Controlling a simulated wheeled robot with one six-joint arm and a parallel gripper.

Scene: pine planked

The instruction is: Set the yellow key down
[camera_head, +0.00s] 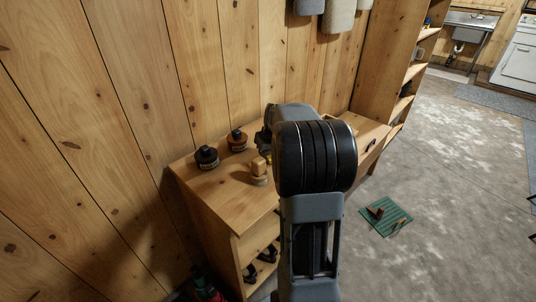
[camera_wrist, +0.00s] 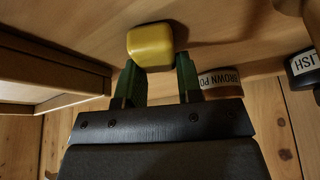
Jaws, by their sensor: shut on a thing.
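The yellow key (camera_wrist: 150,45) is a rounded yellow block in the wrist view. My gripper (camera_wrist: 157,68) is shut on it, with the key between the tips of its two green fingers. I cannot tell whether the key touches the wooden surface behind it. In the head view a small bit of yellow (camera_head: 268,157) shows beside my arm, over the wooden cabinet top (camera_head: 212,183). My arm hides most of the gripper there.
Two dark-lidded polish tins, one black (camera_head: 207,158) and one brown (camera_head: 237,141), stand on the cabinet top near the wall. A small wooden brush-like object (camera_head: 258,172) stands close to my gripper. A green mat (camera_head: 386,216) with brown pieces lies on the floor. The cabinet's front left is clear.

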